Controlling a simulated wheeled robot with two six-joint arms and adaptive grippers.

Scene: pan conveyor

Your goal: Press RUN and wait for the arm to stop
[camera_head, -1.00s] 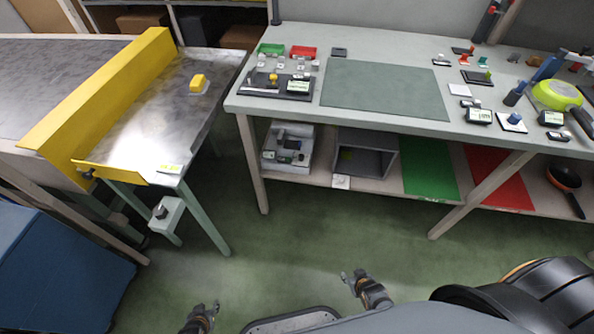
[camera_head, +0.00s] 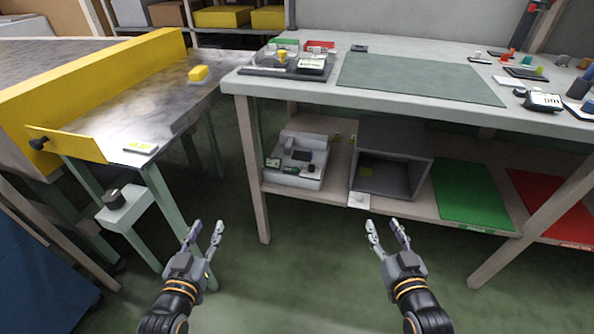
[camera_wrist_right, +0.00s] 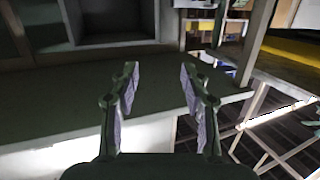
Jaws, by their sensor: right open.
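My left gripper (camera_head: 204,238) is open and empty, low in the head view in front of the left table's legs. My right gripper (camera_head: 387,236) is open and empty in front of the bench's lower shelf. It also shows open in the right wrist view (camera_wrist_right: 159,80), with nothing between its fingers. No button marked RUN can be read. A dark panel (camera_head: 262,70) with a yellow knob (camera_head: 282,56) and a small display (camera_head: 311,65) sits on the bench's left end. A pale box with a black knob (camera_head: 114,195) hangs by the left table. Both grippers are apart from these.
The workbench (camera_head: 300,87) carries a green mat (camera_head: 420,78). Its lower shelf holds a white bin (camera_head: 297,160), a grey open box (camera_head: 392,165) and green and red sheets. The metal table (camera_head: 140,108) has a yellow guard (camera_head: 100,80) and a yellow block (camera_head: 198,73). Green floor is clear between.

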